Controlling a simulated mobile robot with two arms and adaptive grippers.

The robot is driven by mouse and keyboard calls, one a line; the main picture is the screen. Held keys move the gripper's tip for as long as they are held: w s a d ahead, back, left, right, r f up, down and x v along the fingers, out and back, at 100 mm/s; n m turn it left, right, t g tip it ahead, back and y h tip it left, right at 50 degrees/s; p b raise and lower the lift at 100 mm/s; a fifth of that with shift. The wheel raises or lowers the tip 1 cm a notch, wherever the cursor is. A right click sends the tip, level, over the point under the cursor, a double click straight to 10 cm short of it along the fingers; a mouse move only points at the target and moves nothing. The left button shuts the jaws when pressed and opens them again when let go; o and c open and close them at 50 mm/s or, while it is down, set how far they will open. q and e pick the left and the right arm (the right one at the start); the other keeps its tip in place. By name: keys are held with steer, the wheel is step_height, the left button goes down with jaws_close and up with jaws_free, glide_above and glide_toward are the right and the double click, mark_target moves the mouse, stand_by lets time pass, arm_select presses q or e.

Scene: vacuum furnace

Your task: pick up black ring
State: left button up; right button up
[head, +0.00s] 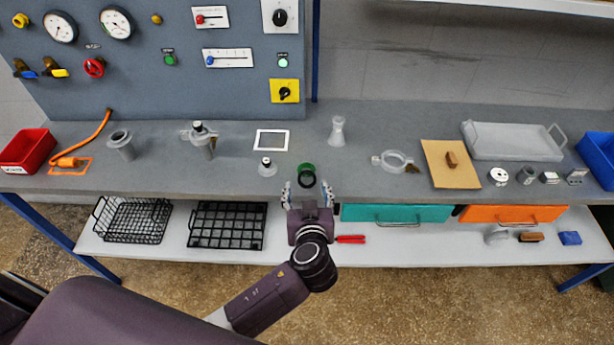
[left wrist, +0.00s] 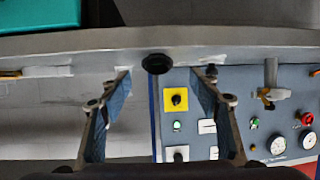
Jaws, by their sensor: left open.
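The black ring (head: 307,180) is near the front edge of the grey bench in the head view, with a green part at its back. It also shows as a dark round piece (left wrist: 157,63) in the left wrist view, between the two fingers and beyond them. My left gripper (head: 308,187) is open with a finger on each side of the ring. The left wrist view shows the fingers (left wrist: 163,80) spread wide and not touching it. Whether the ring rests on the bench is hard to tell. My right gripper is not in view.
A small white-based bottle (head: 266,168) stands left of the ring, with a white framed plate (head: 272,139) behind it. A clear flask (head: 337,130) and a glass ring (head: 393,161) are to the right. Teal (head: 396,213) and orange (head: 512,214) drawers hang below the bench edge.

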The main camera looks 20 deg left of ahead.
mark_target(307, 180)
arm_select(q)
steer(key=p+x, duration=0.1)
steer(key=x, duration=0.3)
steer(key=shift+d+p, duration=0.15)
steer(key=shift+p, duration=0.2)
steer(key=shift+w+f, duration=0.3)
steer(key=shift+w, duration=0.1)
steer(key=c, duration=0.9)
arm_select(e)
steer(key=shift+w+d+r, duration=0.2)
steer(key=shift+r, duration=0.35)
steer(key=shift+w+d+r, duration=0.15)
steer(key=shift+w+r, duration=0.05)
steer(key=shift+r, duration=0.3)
